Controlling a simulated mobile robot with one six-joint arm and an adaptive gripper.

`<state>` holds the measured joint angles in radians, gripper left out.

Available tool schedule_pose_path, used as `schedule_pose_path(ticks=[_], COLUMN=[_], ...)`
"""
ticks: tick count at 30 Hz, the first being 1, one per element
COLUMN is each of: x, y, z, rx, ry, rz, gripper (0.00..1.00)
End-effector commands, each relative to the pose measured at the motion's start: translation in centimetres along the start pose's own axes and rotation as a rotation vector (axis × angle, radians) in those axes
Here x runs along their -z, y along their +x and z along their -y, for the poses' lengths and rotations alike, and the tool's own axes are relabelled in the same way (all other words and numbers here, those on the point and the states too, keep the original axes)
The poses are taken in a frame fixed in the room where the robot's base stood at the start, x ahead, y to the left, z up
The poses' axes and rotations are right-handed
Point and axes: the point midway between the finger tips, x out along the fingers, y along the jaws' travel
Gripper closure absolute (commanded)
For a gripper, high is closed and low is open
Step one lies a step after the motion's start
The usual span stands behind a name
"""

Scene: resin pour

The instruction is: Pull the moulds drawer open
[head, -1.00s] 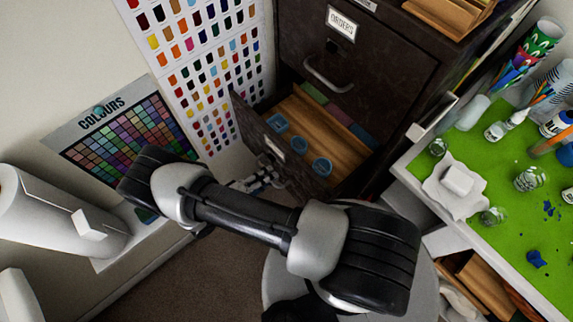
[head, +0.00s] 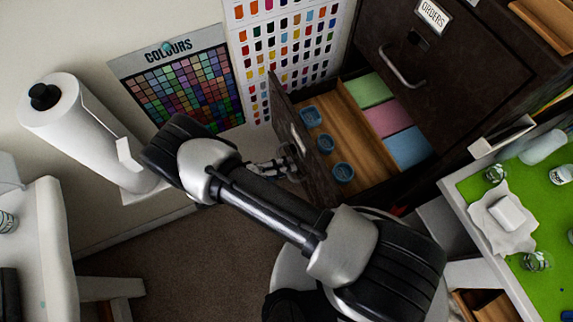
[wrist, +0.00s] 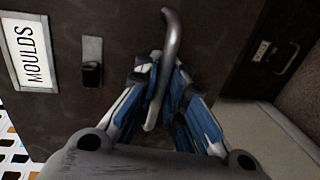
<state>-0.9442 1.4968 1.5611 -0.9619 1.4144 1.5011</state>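The moulds drawer (head: 303,140) stands well open in the dark cabinet. In the head view my gripper (head: 290,162) is at the outer face of the drawer front, partly hidden.
The closed ORDERS drawer (head: 450,60) sits above. A green-topped bench (head: 475,190) stands on the right. A paper roll (head: 85,130) and a COLOURS chart (head: 185,85) are on the left. Brown floor (head: 180,265) is clear below my arm.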

Motion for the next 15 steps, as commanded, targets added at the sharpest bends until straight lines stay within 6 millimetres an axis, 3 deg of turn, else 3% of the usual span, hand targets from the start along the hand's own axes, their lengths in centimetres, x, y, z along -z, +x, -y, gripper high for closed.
schedule_pose_path(ticks=[9, 15], x=[0.08, 0.05], y=[0.0, 0.02], z=[-0.1, -0.05], rx=[-0.002, -0.001], ry=[0.002, 0.001], rz=[-0.001, -0.001], gripper=[0.71, 0.71])
